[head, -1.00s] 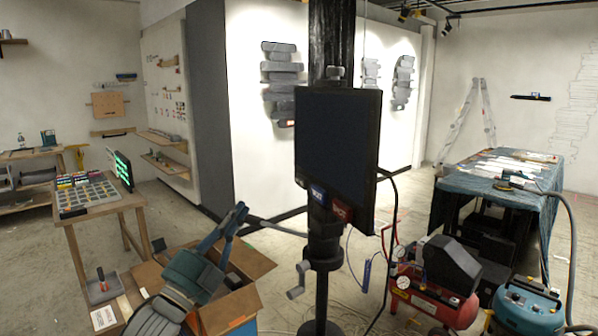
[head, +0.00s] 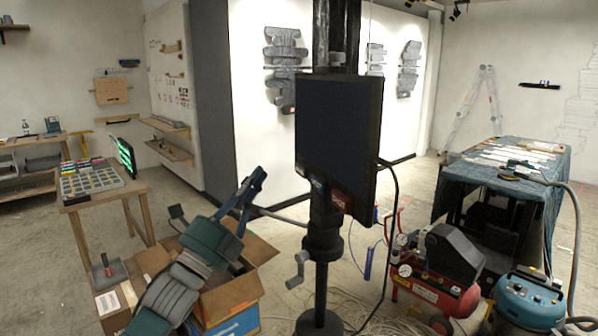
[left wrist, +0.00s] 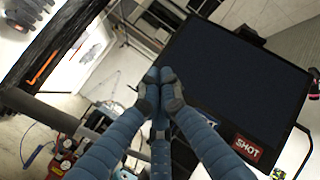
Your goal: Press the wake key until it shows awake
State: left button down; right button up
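A dark monitor (head: 338,135) hangs on a black post, its screen blank. Under its lower edge are a blue key (head: 318,186) and a red key (head: 341,201); their lettering is too small to read in the head view. In the left wrist view the red key (left wrist: 247,147) reads SHOT, and the blue key (left wrist: 209,121) is partly covered by a finger. My left gripper (head: 258,176) is left of the monitor, apart from the keys in the head view. In the left wrist view its fingertips (left wrist: 160,78) meet, with nothing between them. My right gripper is not visible.
A crank handle (head: 298,271) sticks out from the post. An open cardboard box (head: 235,292) stands below my left arm. A red compressor (head: 425,292) and a cable hanging beside the monitor are on the right. A table with coloured blocks (head: 90,182) stands at left.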

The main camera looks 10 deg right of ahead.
pick_arm(q)
jog(key=b, duration=0.1)
send_near(301, 155)
jog(key=shift+w+d+r, duration=0.25)
jog(key=shift+w+r, duration=0.3)
jog(key=shift+w, duration=0.05)
jog(key=shift+w+d+r, duration=0.2)
jog(key=shift+w+r, duration=0.3)
jog(key=shift+w, duration=0.1)
jog(key=shift+d, duration=0.1)
dwell(0.4)
jog(key=shift+w+d, duration=0.1)
jog(key=shift+d, duration=0.2)
jog(key=shift+w+d+b, duration=0.1)
jog(key=shift+d+b, duration=0.3)
jog(key=shift+b, duration=0.1)
dwell(0.6)
jog(key=shift+a, duration=0.1)
jog(key=shift+s+a, duration=0.3)
jog(key=shift+a, duration=0.45)
